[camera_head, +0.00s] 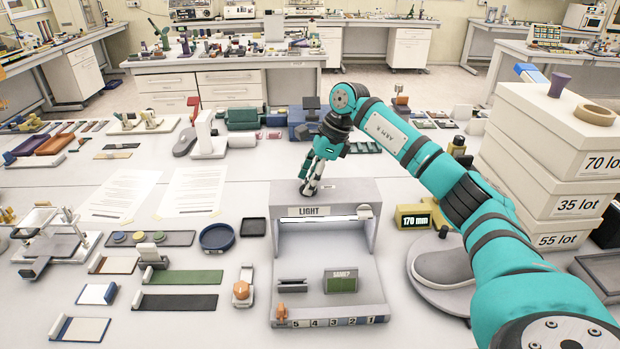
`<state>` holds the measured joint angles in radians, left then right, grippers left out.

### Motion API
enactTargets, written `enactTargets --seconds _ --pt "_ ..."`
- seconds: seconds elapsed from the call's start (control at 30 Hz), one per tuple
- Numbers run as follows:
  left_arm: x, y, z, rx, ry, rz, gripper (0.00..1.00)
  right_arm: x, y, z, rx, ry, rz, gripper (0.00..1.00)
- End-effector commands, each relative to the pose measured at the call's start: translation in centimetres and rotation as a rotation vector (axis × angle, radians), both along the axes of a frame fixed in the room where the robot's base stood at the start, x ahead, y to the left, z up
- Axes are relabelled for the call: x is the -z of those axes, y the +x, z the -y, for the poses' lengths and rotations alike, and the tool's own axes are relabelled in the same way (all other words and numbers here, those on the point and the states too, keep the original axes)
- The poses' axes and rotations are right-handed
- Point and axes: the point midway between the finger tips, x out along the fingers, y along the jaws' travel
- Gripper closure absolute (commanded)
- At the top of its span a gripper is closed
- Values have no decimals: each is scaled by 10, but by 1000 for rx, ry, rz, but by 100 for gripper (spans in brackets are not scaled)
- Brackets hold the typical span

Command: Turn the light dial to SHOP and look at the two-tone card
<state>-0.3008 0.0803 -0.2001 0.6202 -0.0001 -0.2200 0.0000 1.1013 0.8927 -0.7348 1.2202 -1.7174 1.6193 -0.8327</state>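The grey light booth (368,250) stands in the middle of the table, with a LIGHT label (308,211) on its upper front. My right gripper (308,190) points down at the left part of the booth's top, just behind the label. Whether it touches anything there, and whether its fingers are open or shut, I cannot tell. A light dial is not clearly visible; the gripper may cover it. A small pale piece (365,211) sits at the booth's upper front right. Inside stands a small green card (341,281) with a darker upper band. My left gripper is not in view.
A numbered strip (335,322) and an orange piece (281,313) are at the booth's front. A yellow 170 mm display (413,216) and a shoe on a round plate (443,262) stand right, below my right arm. Stacked boxes (545,150) rise at the far right.

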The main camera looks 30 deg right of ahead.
Motion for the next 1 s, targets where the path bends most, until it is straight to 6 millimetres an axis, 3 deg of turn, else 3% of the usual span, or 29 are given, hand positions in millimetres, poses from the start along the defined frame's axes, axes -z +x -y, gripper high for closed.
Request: enactTargets --seconds 0.03,0.27,0.63,1.0 --pt "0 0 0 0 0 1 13 0 0 0 0 0 0 63" --pt "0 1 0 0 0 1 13 0 0 0 0 0 0 92" --pt "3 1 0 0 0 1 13 0 0 1 68 -2 1 92" --pt "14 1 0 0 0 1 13 1 -1 -1 353 -1 4 92"
